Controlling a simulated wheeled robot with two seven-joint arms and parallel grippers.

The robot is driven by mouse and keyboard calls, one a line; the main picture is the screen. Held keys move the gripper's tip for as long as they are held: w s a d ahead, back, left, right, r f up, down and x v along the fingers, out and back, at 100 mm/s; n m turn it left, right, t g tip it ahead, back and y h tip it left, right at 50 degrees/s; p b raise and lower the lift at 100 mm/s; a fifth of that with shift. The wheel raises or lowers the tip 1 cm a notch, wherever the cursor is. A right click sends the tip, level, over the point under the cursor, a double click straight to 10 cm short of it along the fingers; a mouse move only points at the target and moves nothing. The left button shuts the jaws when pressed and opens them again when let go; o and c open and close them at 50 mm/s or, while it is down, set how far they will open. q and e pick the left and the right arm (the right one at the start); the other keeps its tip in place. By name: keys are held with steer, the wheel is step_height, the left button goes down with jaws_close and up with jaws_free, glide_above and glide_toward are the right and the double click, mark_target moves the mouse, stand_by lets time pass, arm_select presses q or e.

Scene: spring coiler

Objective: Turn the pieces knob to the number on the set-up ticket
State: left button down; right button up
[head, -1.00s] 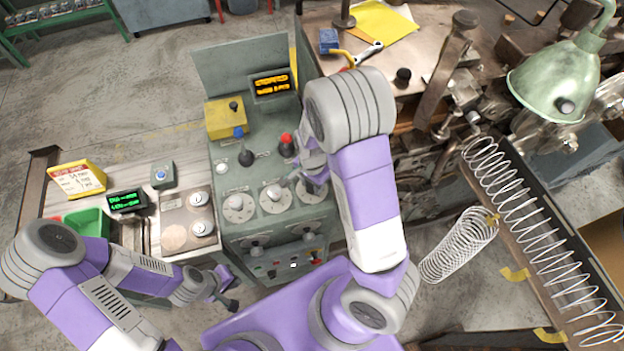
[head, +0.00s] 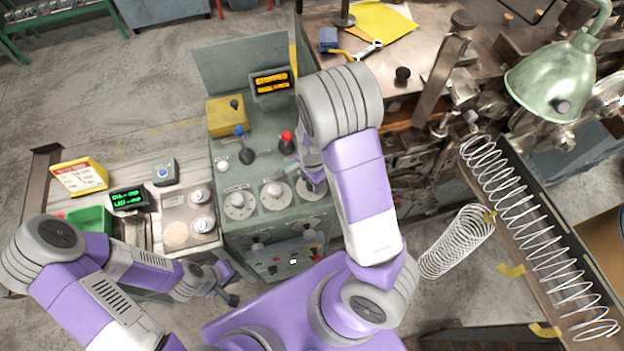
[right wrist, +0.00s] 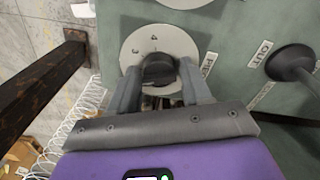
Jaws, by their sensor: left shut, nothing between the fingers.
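The set-up ticket is likely the white card on a yellow stand (head: 80,177) at the left; its print is too small to read. A row of round dials with knobs is on the green control panel (head: 240,245). My right gripper (head: 311,172) is at the rightmost dial, partly hidden by my arm. In the right wrist view its fingers (right wrist: 160,88) straddle a black knob (right wrist: 158,68) on a pale dial (right wrist: 180,42), close against both sides. My left gripper (head: 228,293) is shut and empty, low in front of the panel.
Levers with blue (head: 239,130) and red (head: 287,136) tops rise behind the dials. An amber display (head: 271,82) and a green-lit display (head: 127,198) are lit. A lamp (head: 560,80) and coiled springs (head: 535,235) are at the right. A dark knob (right wrist: 293,63) is beside the dial.

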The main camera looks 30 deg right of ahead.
steer(key=shift+o, duration=1.2)
step_height(320, 180, up, 8)
steer(key=shift+f+p, duration=0.2)
steer(key=shift+p, duration=0.65)
